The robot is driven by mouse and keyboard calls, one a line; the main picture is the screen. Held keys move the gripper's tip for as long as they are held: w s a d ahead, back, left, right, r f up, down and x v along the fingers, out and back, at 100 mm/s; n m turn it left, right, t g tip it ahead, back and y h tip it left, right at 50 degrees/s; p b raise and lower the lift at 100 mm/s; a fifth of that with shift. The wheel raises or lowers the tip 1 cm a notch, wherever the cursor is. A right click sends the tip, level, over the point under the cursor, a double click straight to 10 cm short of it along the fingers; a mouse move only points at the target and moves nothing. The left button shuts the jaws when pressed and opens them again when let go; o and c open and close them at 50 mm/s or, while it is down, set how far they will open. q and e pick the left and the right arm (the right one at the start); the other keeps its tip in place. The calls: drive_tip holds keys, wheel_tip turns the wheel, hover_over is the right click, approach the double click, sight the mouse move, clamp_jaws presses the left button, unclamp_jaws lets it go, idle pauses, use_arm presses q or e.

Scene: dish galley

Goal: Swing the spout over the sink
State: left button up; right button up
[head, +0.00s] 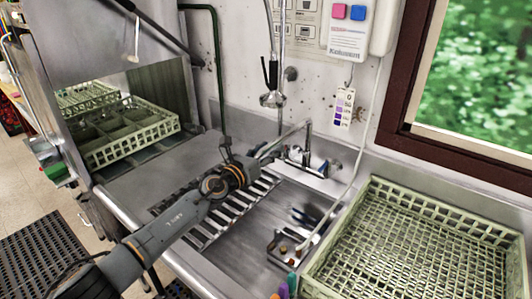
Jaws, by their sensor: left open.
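The faucet (307,155) stands on the ledge at the back of the steel sink (255,247). Its thin metal spout (294,131) comes off the top of the post and slants down to the left. The spout's far end lies close to my left gripper and is partly hard to make out. My left gripper (262,151) is open, at the back of the sink beside the spout's end. I cannot tell whether it touches the spout. My right gripper is not in view.
A spray head (272,98) hangs above the faucet. A slatted rack (207,228) lies left of the basin. A green dish rack (400,255) fills the right counter. Another rack (128,136) sits in the open dishwasher at left. Small items (290,247) lie in the sink.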

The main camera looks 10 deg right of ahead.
use_arm(q)
drive_tip(key=shift+s+a+r, duration=0.2)
drive_tip(key=shift+s+a, duration=0.15)
drive_tip(key=shift+a, duration=0.1)
drive_tip(key=v, duration=1)
drive_tip(key=shift+s+a+f, duration=0.15)
drive_tip(key=shift+s, duration=0.25)
